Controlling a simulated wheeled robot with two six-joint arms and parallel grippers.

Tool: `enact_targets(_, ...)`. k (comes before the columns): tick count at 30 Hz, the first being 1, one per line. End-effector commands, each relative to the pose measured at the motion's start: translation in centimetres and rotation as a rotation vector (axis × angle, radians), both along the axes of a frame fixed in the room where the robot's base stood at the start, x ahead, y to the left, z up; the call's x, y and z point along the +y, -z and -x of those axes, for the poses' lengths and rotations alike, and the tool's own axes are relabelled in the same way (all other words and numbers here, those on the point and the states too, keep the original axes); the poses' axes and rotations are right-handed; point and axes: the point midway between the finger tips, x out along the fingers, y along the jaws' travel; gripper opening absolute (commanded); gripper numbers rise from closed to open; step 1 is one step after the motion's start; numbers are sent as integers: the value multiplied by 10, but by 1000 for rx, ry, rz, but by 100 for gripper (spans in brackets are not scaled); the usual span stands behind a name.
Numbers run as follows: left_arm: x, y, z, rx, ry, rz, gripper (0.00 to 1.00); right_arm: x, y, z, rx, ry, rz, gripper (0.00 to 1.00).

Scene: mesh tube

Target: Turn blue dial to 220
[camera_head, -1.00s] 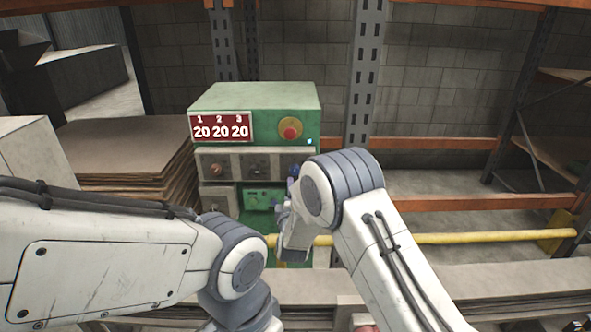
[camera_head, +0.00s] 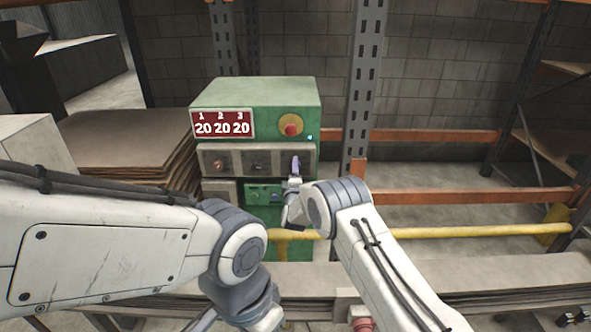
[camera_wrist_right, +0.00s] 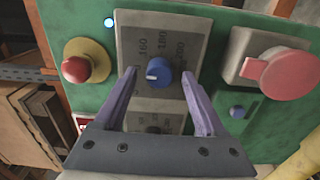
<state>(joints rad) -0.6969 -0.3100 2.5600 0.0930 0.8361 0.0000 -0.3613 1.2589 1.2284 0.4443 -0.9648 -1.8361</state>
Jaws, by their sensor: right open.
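The blue dial (camera_wrist_right: 158,72) sits on a grey plate in the right wrist view, with 160 and 180 legible beside it and a third number partly hidden. A white mark shows on its left part. My right gripper (camera_wrist_right: 159,76) is open, with one purple finger on each side of the dial; I see gaps between fingers and dial. In the head view the right gripper (camera_head: 295,166) is at the right end of the dial panel (camera_head: 238,162) and hides the blue dial. A red display (camera_head: 222,124) reads 20 under 1, 2 and 3. My left gripper is not clearly in view.
A red button on a yellow base (camera_head: 291,126) is above the panel; it also shows in the right wrist view (camera_wrist_right: 76,68). A pink-red round switch (camera_wrist_right: 280,75) is right of the dial there. A yellow pipe (camera_head: 450,237) runs below. Cardboard sheets (camera_head: 125,140) are stacked left.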

Motion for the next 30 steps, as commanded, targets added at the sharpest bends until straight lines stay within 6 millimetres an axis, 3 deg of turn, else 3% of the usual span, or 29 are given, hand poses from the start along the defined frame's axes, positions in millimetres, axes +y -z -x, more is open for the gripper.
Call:
enact_targets(10,0,0,0,0,0,0,50,0,0,-3,0,0,-1,72)
enact_targets(11,0,0,0,0,0,0,50,0,0,-3,0,0,-1,65)
enact_targets(16,0,-1,0,0,0,0,50,0,0,-3,0,0,-1,0)
enact_targets(23,0,2,0,0,0,0,50,0,1,-3,0,0,-10,0)
enact_targets(30,0,17,0,0,0,0,50,0,3,-3,-1,0,-96,0)
